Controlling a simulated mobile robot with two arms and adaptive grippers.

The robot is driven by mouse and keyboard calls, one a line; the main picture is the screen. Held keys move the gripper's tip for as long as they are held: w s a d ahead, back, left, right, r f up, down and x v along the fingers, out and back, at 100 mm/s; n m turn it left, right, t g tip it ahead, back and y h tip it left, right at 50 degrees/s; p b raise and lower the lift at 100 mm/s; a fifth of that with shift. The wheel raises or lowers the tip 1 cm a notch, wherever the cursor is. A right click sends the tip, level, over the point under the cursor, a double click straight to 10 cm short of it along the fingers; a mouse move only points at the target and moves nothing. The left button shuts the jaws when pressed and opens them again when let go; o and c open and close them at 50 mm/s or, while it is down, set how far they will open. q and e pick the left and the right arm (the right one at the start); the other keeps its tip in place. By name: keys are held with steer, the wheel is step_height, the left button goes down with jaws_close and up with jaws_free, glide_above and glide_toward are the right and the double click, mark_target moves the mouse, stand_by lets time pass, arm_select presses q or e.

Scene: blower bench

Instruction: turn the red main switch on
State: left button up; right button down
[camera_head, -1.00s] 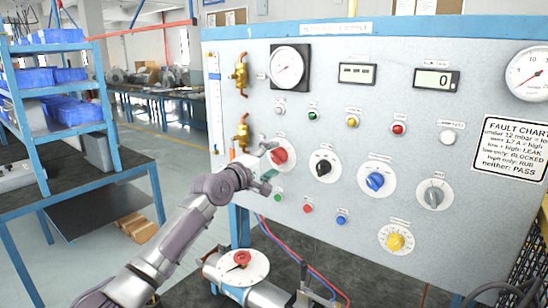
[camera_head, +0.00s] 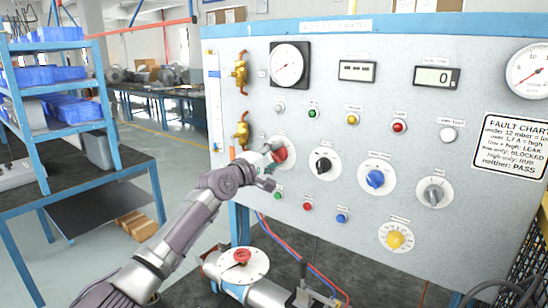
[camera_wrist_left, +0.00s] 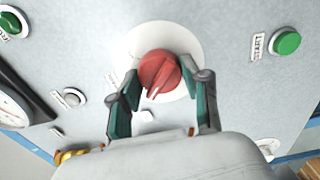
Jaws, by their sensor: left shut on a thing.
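The red main switch (camera_head: 281,154) is a round knob on a white disc at the left part of the grey panel. My left gripper (camera_head: 268,163) is at the knob, its arm coming up from the lower left. In the left wrist view the red knob (camera_wrist_left: 160,73) sits between the two green-padded fingers of the left gripper (camera_wrist_left: 160,92), which is shut on it. A pale ridge line on the knob points down in that view. The fingers cover part of the knob's sides. My right gripper is not in view.
Black (camera_head: 323,165), blue (camera_head: 375,179) and grey (camera_head: 434,193) knobs sit to the right on the panel (camera_head: 330,125). Brass valves (camera_head: 241,135) are at its left. A pipe with a red-knobbed white disc (camera_head: 243,263) lies below. The green start button (camera_wrist_left: 287,43) is near the fingers.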

arm_select(q)
steer(key=shift+f+m+b, duration=0.25)
steer(key=shift+m+b, duration=1.4)
steer(key=shift+m, duration=0.15)
steer(key=m+b, duration=0.2)
steer(key=m, duration=0.2)
steer(key=shift+m, duration=0.3)
steer(key=m+b, duration=0.2)
steer(key=m, duration=0.2)
steer(key=shift+r, duration=0.1)
steer(key=m+b, duration=0.1)
steer(key=m, duration=0.4)
steer(key=shift+m, duration=0.4)
steer(key=o, duration=1.2)
steer(key=shift+r, duration=0.1)
steer(key=shift+c, duration=0.2)
steer(key=shift+s+a, duration=0.1)
